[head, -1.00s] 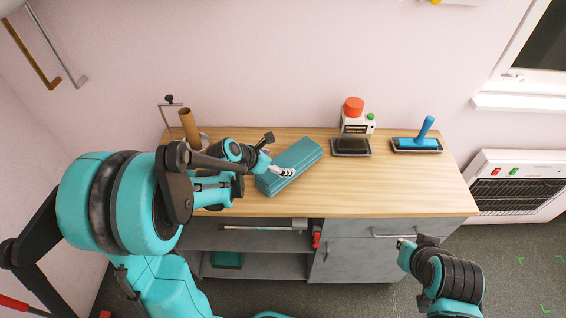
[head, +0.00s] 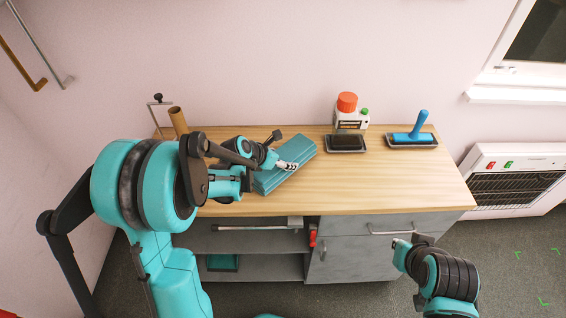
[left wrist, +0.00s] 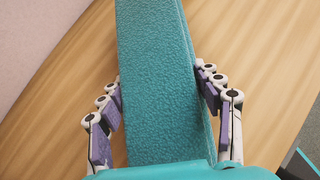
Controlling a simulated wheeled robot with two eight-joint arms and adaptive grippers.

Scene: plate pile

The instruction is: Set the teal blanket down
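The teal blanket (head: 298,150) is a folded, long block at the left-middle of the wooden worktop, lying at a slant. My left gripper (head: 287,165) is over it. In the left wrist view, the blanket (left wrist: 158,70) runs between the two fingers of the left gripper (left wrist: 160,82), which lie against its two long sides. I cannot tell whether its underside touches the worktop (head: 390,185). My right gripper (head: 402,252) is low in front of the cabinet, empty as far as I see, and its fingers are not clear.
A white dispenser with a red top (head: 347,105), a dark tray (head: 345,143) and a blue roller on a tray (head: 412,136) stand at the back right. A brown tube (head: 178,122) stands at the back left. The right front of the worktop is clear.

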